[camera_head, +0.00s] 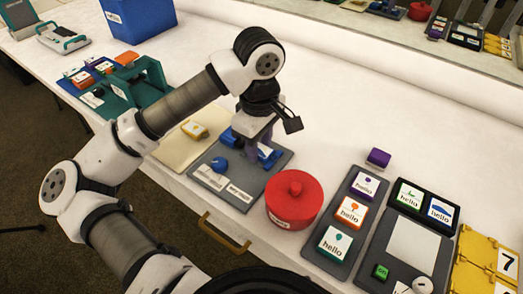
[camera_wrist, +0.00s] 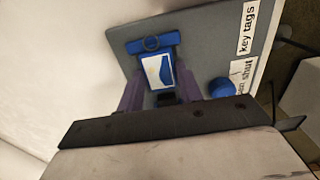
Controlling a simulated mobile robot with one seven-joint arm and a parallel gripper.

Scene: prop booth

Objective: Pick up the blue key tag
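The blue key tag (camera_wrist: 158,72), with a white label bearing a blue shape, is on a grey board (camera_wrist: 205,40) marked "key tags". In the head view my gripper (camera_head: 260,148) is low over the same board (camera_head: 240,197), with blue parts (camera_head: 268,155) beside the fingers. The gripper partly hides the tag there.
A blue round knob (camera_wrist: 222,87) sits on the board near a label ending in "shut". A red lidded pot (camera_head: 295,198) stands close right of the board. A grey tray (camera_head: 350,215) with several "hello" blocks is further right. A beige board (camera_head: 185,148) lies to the left.

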